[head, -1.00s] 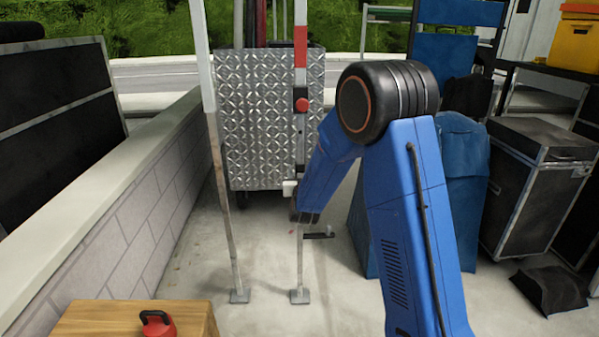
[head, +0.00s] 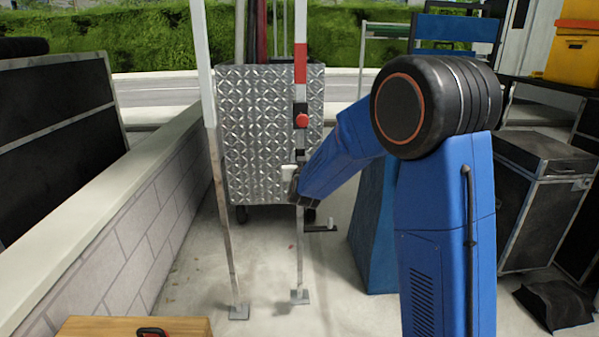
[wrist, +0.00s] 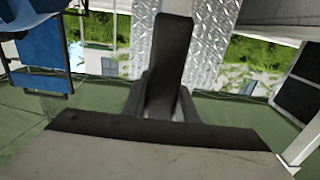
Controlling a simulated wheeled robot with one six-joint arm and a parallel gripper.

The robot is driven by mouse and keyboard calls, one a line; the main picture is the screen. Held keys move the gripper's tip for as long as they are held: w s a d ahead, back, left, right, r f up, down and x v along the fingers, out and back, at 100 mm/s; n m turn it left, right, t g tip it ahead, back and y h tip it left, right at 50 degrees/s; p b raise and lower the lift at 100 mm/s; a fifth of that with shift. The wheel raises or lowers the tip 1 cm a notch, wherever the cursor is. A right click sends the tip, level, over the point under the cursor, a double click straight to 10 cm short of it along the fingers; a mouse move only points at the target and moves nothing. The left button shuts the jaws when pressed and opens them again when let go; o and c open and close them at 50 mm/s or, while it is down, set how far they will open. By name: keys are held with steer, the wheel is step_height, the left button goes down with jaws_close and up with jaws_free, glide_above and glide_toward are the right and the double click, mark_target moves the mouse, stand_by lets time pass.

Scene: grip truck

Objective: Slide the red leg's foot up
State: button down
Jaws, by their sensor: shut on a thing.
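The red leg (head: 301,62) is an upright pole with a red band and a red knob (head: 302,120) in front of the metal case. Its thin lower part (head: 299,255) ends in a small flat foot (head: 299,297). This foot sits a little higher in the head view than the foot (head: 239,312) of the white-topped leg on the left. My gripper (head: 293,184) is shut on the red leg's lower part, below the knob. In the wrist view a dark finger (wrist: 172,60) hides much of the grip.
The diamond-plate case (head: 255,150) stands close behind the leg. A dark crank handle (head: 319,228) sticks out low on the right. A low wall (head: 130,230) runs along the left, a wooden top (head: 110,327) is at the front, and black cases (head: 540,200) stand right.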

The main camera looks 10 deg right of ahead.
steer(key=shift+r, duration=0.55)
steer(key=c, duration=1.4)
jaws_free()
steer(key=shift+r, duration=0.15)
steer(key=shift+f, duration=0.2)
steer(key=shift+s, duration=0.1)
steer(key=s+a, duration=0.3)
steer(key=s, duration=1.4)
